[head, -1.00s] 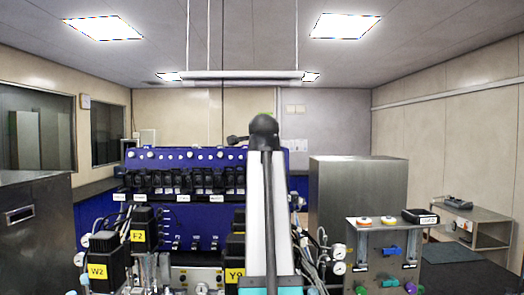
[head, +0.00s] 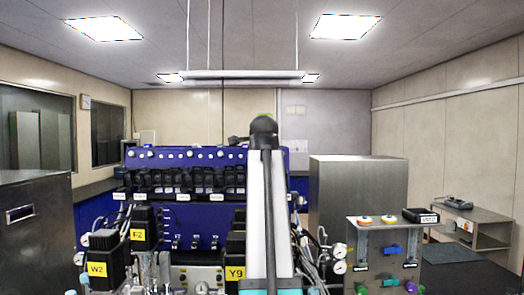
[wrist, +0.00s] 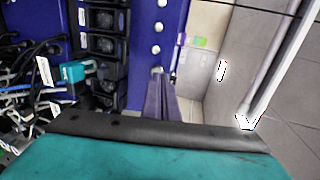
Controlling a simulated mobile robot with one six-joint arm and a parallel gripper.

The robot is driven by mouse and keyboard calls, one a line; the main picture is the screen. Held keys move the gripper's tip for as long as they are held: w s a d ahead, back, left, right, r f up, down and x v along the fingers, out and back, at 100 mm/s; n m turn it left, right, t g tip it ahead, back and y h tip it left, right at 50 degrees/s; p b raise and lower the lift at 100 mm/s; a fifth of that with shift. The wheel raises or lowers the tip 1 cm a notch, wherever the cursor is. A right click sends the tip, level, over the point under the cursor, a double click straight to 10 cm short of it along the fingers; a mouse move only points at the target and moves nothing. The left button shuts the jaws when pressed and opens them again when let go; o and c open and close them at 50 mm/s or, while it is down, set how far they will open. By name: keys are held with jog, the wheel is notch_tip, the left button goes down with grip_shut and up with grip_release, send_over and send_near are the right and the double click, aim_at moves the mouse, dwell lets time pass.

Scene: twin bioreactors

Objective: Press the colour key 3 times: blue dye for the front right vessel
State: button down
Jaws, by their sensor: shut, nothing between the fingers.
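In the wrist view my gripper (wrist: 158,76) is shut and empty. Its narrow fingers point at the edge of a blue panel that carries a line of round silver knobs (wrist: 157,28). The fingertips overlap the panel near one knob; I cannot tell whether they touch it. The blue panel (head: 215,212) also stands ahead in the head view, with silver knobs along its top. There my arm hides most of the gripper. I cannot make out which control is the colour key. The front right vessel cannot be told apart.
Black modules (wrist: 103,46) line the panel, with cables and a teal connector (wrist: 73,71) beside them. In the head view, yellow-labelled black motors (head: 103,262) stand in front. A steel stand (head: 352,236) with coloured knobs is at right, before a steel cabinet (head: 360,190).

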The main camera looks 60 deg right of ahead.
jog(key=shift+b+x, duration=0.5)
jog(key=shift+x, duration=1)
dwell(0.6)
jog(key=shift+a, duration=0.15)
jog(key=shift+p+v, duration=0.35)
jog(key=shift+v, duration=1.05)
jog(key=shift+b+x, duration=0.4)
jog(key=shift+x, duration=1.05)
dwell(0.5)
jog(key=shift+p+v, duration=0.3)
jog(key=shift+v, duration=1.15)
jog(key=shift+p+v, duration=0.8)
jog(key=shift+v, duration=2.2)
